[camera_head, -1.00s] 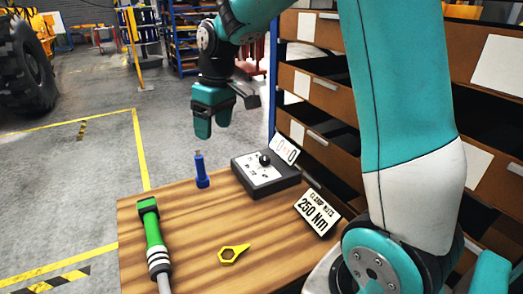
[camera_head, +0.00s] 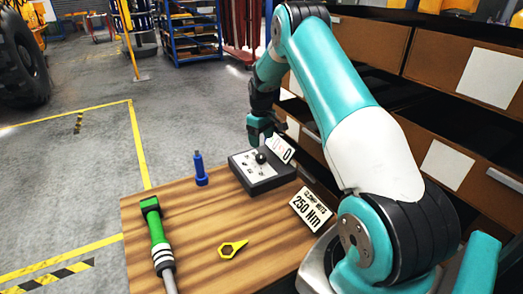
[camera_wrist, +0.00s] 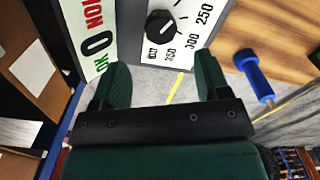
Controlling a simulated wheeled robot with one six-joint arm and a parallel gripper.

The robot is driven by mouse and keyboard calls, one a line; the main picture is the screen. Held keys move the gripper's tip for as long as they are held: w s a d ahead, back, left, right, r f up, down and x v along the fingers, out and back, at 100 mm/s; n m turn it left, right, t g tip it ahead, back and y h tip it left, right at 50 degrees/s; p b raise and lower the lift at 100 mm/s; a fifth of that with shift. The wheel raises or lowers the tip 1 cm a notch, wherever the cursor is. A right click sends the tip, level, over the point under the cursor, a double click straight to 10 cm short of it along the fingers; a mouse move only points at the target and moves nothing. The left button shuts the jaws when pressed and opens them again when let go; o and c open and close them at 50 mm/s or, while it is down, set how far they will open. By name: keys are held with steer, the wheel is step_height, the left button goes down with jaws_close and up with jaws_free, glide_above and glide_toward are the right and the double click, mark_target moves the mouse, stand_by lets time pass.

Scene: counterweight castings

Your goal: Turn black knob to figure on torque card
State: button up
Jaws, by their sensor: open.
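The black knob (camera_head: 261,157) sits on the white dial face of a dark box (camera_head: 268,186) on the wooden table. In the wrist view the knob (camera_wrist: 160,23) is round, near figures 250, 300 and 350; I cannot tell which its pointer meets. The torque card (camera_head: 312,208) stands at the table's right side and reads "CLAMP NUTS 250 Nm". My gripper (camera_head: 260,130) is at the far side of the box, apart from the knob. In the wrist view its green fingers (camera_wrist: 163,78) are open and empty, with the knob beyond them.
An upright sign (camera_wrist: 95,42) with a 0 and red and green letters stands beside the dial. Drawers (camera_head: 385,50) rise at the right.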

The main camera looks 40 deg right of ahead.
mark_target(261, 156)
step_height(261, 156, down, 7)
steer(key=shift+f+p, duration=0.2)
steer(key=shift+p, duration=0.8)
steer(key=c, duration=0.9)
